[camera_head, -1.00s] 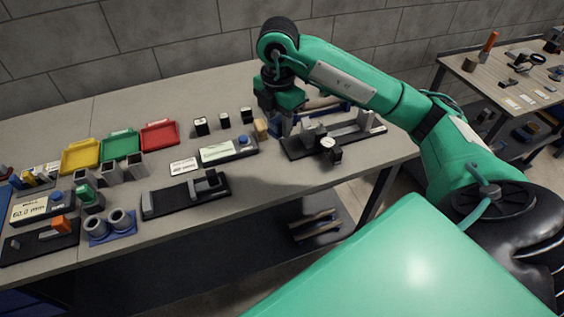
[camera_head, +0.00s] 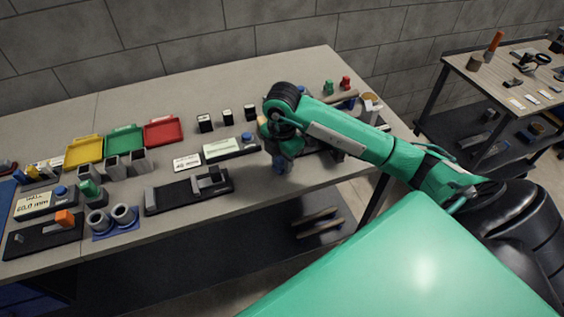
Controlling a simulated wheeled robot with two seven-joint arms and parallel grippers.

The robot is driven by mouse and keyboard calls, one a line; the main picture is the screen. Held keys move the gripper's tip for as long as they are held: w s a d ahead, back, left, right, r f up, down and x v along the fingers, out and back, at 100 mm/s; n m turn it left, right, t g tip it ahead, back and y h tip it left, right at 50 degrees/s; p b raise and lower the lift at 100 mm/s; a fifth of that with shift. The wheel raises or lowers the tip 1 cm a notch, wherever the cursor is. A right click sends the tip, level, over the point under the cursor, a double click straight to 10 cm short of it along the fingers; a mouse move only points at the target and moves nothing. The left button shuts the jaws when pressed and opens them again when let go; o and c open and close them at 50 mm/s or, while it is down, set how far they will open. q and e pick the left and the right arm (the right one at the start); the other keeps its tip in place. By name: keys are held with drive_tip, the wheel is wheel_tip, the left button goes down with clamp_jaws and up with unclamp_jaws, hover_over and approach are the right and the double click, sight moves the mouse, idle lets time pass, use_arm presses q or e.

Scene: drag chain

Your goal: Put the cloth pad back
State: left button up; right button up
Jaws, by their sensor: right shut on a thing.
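My right gripper (camera_head: 281,163) hangs over the front part of the bench, just right of the white-topped display box. It points down and is shut on a small blue-grey piece that looks like the cloth pad; the hand hides most of it, so its shape is unclear. A tan block (camera_head: 262,121) shows partly behind the wrist. My left gripper is not in view.
A black fixture (camera_head: 322,148) is partly hidden under my right forearm. The display box (camera_head: 231,148) and a black slide gauge (camera_head: 190,195) lie left of the gripper. Yellow, green and red trays (camera_head: 163,131) stand farther left.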

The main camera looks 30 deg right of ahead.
sight(282, 158)
drive_tip(key=shift+f, duration=0.85)
drive_tip(key=shift+f, duration=0.1)
drive_tip(key=o, duration=0.9)
wheel_tip(282, 158, up, 10)
drive_tip(key=shift+r+b, duration=0.15)
drive_tip(key=shift+b, duration=0.35)
drive_tip(key=shift+r, duration=1)
drive_tip(key=shift+s, duration=0.1)
